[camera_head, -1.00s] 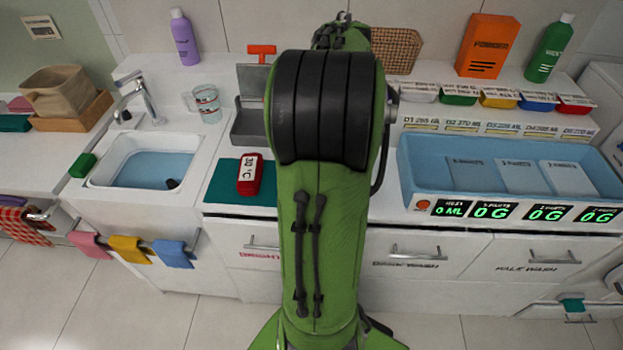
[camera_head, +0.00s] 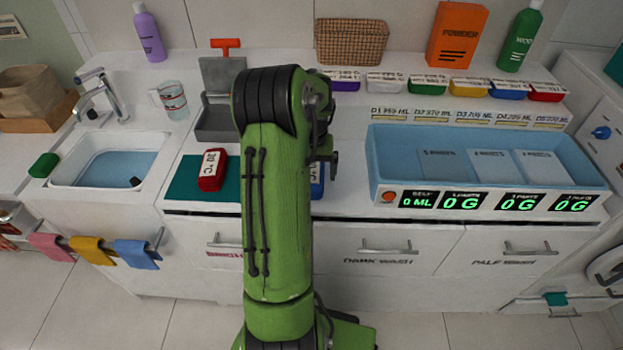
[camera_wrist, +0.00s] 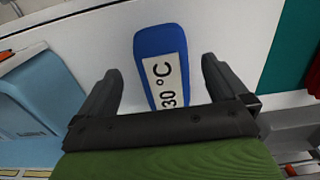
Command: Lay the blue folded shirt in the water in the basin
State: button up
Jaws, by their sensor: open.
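The blue item (camera_wrist: 153,45) carries a white "30 °C" label and looks like the folded blue shirt. In the head view a strip of it (camera_head: 317,182) shows at the right edge of my arm, on the white counter. My gripper (camera_wrist: 161,68) is open, with one finger to each side of the blue item. I cannot tell how far above it the fingers are. In the head view my arm hides most of the gripper. The white basin (camera_head: 65,180) at the left holds blue water (camera_head: 115,166) with a small dark object in it.
A red labelled item (camera_head: 212,170) lies on a teal mat (camera_head: 185,185) between basin and arm. A measuring cup (camera_head: 172,99) and tap (camera_head: 100,90) stand behind the basin. A blue tray (camera_head: 485,140) is at the right. Cloths hang on a rail (camera_head: 110,248) below the basin.

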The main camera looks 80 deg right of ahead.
jog(key=f+b, duration=0.1)
jog(key=f, duration=0.4)
jog(key=shift+a+f, duration=0.15)
jog(key=shift+a, duration=0.05)
jog(key=c, duration=1.1)
notch_tip(320, 180, up, 10)
jog(key=shift+r+p, duration=0.1)
jog(key=shift+p, duration=0.95)
